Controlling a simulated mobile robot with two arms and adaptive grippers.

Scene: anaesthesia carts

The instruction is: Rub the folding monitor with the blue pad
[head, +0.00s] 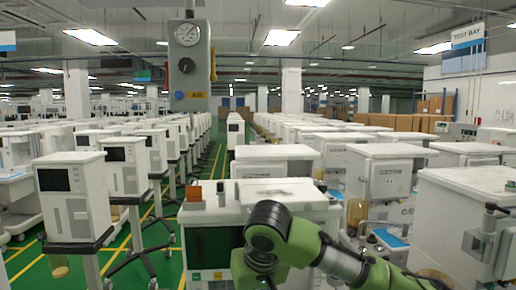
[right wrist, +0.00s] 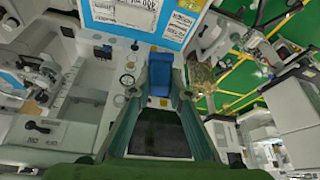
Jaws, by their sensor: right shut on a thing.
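The folding monitor (head: 210,247) is a dark screen in a pale frame on the front of the nearest white cart, in the lower middle of the head view. My green right arm covers its right side. In the right wrist view, my right gripper (right wrist: 160,88) is shut on the blue pad (right wrist: 159,73), a small blue block between its two fingers. A dark rectangle shows between the fingers nearer the wrist; I cannot tell whether it is the monitor. The head view does not show the pad or these fingers, so contact with the screen cannot be told. My left gripper is not in view.
The cart's white top (head: 275,190) carries an orange-brown box (head: 194,191) and small items. A grey gauge panel (head: 189,62) hangs above. White carts (head: 380,175) crowd the right, and more (head: 68,195) stand left. Green floor with yellow lines (head: 140,235) shows between them.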

